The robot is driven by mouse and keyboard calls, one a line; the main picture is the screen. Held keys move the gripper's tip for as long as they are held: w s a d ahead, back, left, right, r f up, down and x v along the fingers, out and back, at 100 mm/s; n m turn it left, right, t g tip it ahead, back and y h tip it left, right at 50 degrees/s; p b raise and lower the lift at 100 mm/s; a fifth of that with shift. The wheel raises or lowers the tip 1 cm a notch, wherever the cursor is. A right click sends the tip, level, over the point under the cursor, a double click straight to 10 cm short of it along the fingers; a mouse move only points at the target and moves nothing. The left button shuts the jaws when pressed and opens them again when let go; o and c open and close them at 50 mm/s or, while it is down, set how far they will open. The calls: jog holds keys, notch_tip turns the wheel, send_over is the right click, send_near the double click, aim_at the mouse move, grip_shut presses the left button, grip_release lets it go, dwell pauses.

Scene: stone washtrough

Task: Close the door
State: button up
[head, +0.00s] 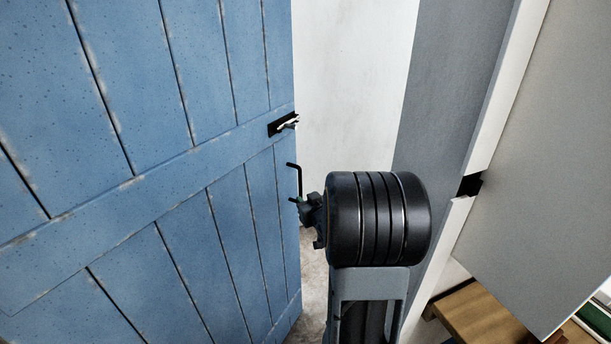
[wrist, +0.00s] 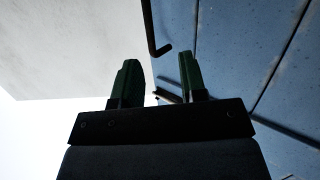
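The blue plank door (head: 190,150) stands open and fills the left of the head view; it also shows at the right of the wrist view (wrist: 235,60). A dark latch fitting (head: 283,124) sits near its free edge. A thin black bent handle (head: 297,178) stands out by that edge, just above my gripper (head: 304,208). In the wrist view the bent rod (wrist: 152,30) ends between and just beyond the tips of my gripper (wrist: 157,68). The two green fingers are apart with nothing seen held. Whether either finger touches the handle, I cannot tell.
A white door frame (head: 508,85) with a dark notch (head: 470,185) stands to the right of my arm. A wooden surface (head: 482,318) and a green object (head: 596,318) are at lower right. A pale wall (head: 350,80) lies beyond the opening.

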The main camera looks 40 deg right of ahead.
aim_at(300, 178)
jog(key=w+d+t+p, duration=0.1)
jog(key=w, duration=0.3)
jog(key=w+d+t+p, duration=0.1)
jog(key=w+d, duration=0.1)
jog(key=w, duration=0.2)
jog(key=w+d+t+p, duration=0.1)
jog(key=w+d, duration=0.1)
jog(key=w, duration=0.1)
jog(key=shift+w+y, duration=0.4)
grip_shut()
dwell(0.4)
